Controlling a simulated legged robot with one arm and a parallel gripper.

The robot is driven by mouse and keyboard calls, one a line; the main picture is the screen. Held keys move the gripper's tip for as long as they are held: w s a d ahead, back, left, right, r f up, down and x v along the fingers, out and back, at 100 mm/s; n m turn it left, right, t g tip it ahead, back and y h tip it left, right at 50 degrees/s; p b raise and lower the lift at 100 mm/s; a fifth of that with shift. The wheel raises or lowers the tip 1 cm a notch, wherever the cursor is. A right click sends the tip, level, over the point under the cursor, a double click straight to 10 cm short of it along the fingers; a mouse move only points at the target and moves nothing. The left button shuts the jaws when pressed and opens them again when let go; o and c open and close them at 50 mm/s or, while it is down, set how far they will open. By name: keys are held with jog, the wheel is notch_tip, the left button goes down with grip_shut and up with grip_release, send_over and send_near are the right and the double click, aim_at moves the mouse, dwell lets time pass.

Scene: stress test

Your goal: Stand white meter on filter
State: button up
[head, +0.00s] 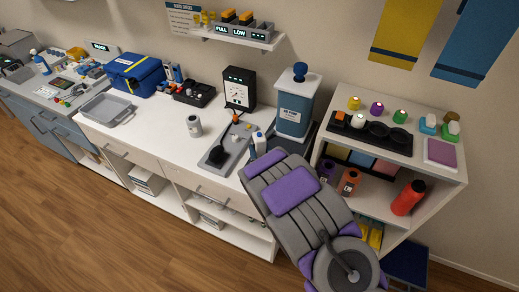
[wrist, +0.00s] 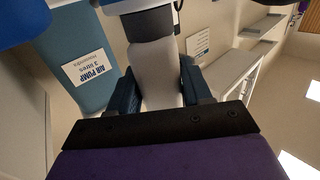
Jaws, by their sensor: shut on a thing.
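My gripper (wrist: 160,85) is shut on a white thing (wrist: 155,65), held between its dark blue fingers. It looks like the white meter, but its face does not show. In the head view my arm hides most of the gripper; a small white and blue part shows beside the blue canister. The tall blue canister (head: 294,108) has a white lid and a blue knob. In the wrist view its label reads "AIR PUMP" (wrist: 86,68). I cannot tell for sure which thing is the filter. A white cylinder (head: 194,126) stands on the white counter (head: 165,128).
The shelf unit (head: 440,192) at right holds a black rack (head: 372,134) and coloured bottles. A wall shelf (head: 240,40) hangs above.

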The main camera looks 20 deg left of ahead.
dwell(0.3)
jog(key=o, duration=1.3)
